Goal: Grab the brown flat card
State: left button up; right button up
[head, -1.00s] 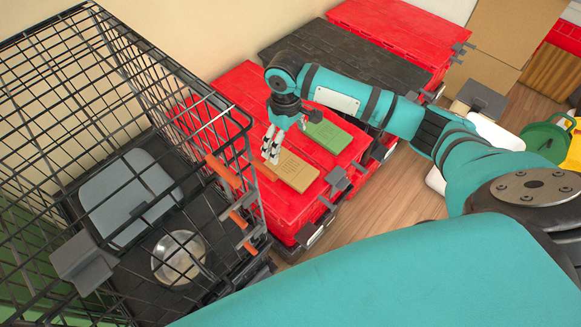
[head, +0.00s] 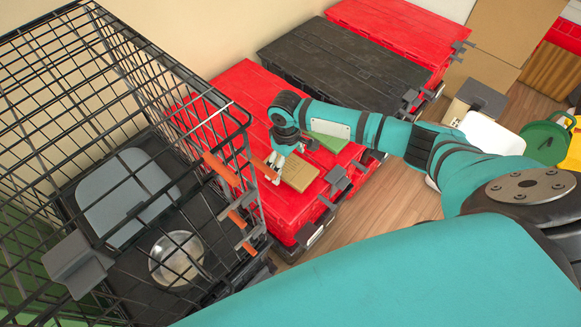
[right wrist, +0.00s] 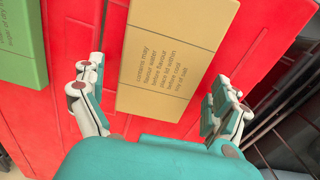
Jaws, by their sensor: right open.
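The brown flat card (head: 300,172) lies flat on the lid of the red tote (head: 248,90), with printed text on it. In the right wrist view the card (right wrist: 172,58) fills the middle, between the two spread fingers. My right gripper (head: 273,173) is open and empty, just above the card's left end; in the right wrist view (right wrist: 158,98) its fingers stand on either side of the card. I cannot tell whether they touch the lid. My left gripper is not in view.
A green flat card (head: 328,141) lies beside the brown one on the same lid. A black wire crate (head: 125,45) with orange latches stands close at the left. A black tote (head: 345,65) and another red tote (head: 395,35) stand behind. The wooden floor is at right.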

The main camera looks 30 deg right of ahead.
jog(key=c, duration=1.1)
jog(key=shift+r, duration=0.1)
